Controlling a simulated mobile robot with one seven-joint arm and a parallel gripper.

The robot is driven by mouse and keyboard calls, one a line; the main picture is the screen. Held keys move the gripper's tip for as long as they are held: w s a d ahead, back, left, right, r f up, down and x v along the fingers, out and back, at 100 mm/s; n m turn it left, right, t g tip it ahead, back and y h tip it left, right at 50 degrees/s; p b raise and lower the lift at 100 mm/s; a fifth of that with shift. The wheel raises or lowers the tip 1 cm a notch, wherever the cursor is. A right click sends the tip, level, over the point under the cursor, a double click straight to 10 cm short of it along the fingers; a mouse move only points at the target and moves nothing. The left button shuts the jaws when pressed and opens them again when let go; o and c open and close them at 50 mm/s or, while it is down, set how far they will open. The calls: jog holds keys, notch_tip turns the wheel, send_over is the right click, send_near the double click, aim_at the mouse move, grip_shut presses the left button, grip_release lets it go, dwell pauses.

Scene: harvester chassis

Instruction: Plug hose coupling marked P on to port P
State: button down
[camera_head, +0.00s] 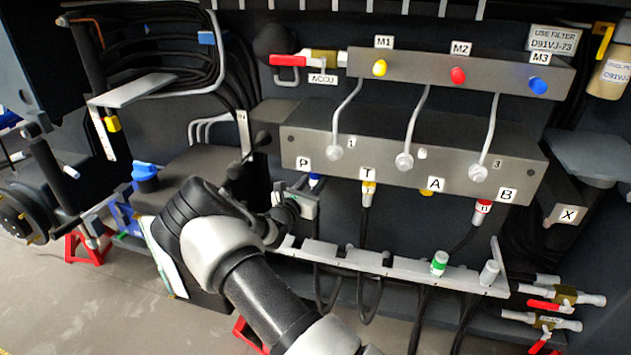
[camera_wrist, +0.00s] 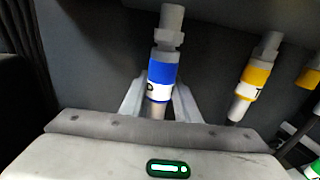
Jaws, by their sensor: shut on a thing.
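The P hose coupling, a sleeve with a blue band and a white label, stands between my gripper's fingers in the wrist view (camera_wrist: 161,75). Its blue top also shows in the head view (camera_head: 314,180). My gripper (camera_wrist: 158,92) is shut on its lower part; in the head view the gripper (camera_head: 305,197) is just below the manifold's left end. The port label P (camera_head: 303,165) is on the manifold's front face. A grey fitting (camera_wrist: 171,22) rises straight above the blue band. I cannot tell whether the coupling is fully seated on it.
A yellow-banded T coupling (camera_head: 369,187) hangs close to the right. A red-banded coupling (camera_head: 483,207) is under B. The rail (camera_head: 345,257) below holds a green-banded coupling (camera_head: 440,262). Hoses hang beneath it. Red-handled valves (camera_head: 545,305) are at lower right.

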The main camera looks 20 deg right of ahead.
jog(key=shift+r, duration=0.55)
jog(key=c, duration=1.3)
grip_release()
jog(key=shift+o, duration=0.2)
jog(key=shift+f, duration=0.1)
jog(key=shift+s+a+f, duration=0.1)
